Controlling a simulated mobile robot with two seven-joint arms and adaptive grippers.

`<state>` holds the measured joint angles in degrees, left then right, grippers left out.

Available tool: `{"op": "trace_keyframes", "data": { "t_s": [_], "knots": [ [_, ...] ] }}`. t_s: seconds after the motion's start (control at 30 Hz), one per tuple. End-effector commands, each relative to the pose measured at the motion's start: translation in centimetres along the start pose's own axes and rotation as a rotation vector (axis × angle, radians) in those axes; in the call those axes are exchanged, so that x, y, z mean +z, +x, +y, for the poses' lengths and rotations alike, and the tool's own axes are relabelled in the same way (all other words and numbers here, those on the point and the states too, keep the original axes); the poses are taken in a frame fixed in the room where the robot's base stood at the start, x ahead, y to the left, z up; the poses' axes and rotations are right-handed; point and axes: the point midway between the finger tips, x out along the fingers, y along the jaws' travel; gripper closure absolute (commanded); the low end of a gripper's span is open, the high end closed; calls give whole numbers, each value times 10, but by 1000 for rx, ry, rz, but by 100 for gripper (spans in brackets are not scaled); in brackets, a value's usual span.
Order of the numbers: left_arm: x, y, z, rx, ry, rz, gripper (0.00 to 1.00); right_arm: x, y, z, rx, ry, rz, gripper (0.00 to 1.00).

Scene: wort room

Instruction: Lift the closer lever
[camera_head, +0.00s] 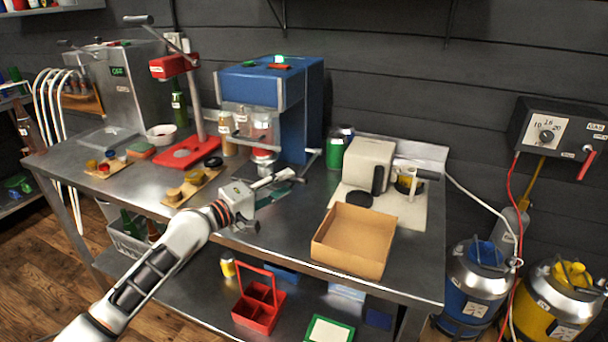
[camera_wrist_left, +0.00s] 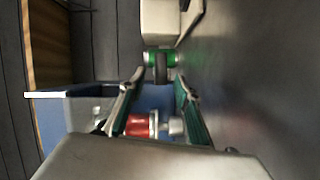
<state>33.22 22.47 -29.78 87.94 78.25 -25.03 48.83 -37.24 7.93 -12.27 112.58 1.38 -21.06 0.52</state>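The closer appears to be the blue machine (camera_head: 271,87) at the back middle of the bench, with a silver and red can (camera_head: 262,157) low at its front. A thin grey lever (camera_head: 311,161) shows at its lower right. The red can also shows in the left wrist view (camera_wrist_left: 138,125), beside a metal part. My left gripper (camera_head: 283,182) is in front of the machine's base, just left of and near the lever. Its two fingers (camera_wrist_left: 156,88) are apart with nothing held between them. I cannot tell whether they touch the lever. My right gripper is out of view.
An open cardboard box (camera_head: 354,240) stands at the bench's front right. A beige appliance (camera_head: 368,163) and a green can (camera_head: 334,153) are right of the blue machine. A red lever press (camera_head: 180,155) stands left. Small wooden trays (camera_head: 194,187) lie on the bench.

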Motion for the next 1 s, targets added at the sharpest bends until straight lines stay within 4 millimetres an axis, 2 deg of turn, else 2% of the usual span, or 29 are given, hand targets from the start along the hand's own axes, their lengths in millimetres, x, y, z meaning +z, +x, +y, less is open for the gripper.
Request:
{"op": "trace_keyframes", "data": {
  "t_s": [0.2, 0.4, 0.77, 0.8, 0.9, 0.93, 1.0],
  "knots": [
    [1, 35, -1, 1, -2, -1, 67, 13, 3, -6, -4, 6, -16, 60],
    [0, 58, -2, -1, 0, 0, 67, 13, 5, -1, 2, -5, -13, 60],
    [0, 65, 0, -1, 1, 0, 67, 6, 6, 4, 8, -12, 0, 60],
    [0, 65, 0, -1, 1, 0, 70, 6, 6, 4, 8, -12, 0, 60],
    [0, 65, 0, -1, 1, 0, 96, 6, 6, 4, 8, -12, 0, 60],
    [0, 65, 0, -1, 1, 0, 100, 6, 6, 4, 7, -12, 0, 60],
    [0, 65, 0, -1, 1, 0, 100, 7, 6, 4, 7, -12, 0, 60]
  ]
}}
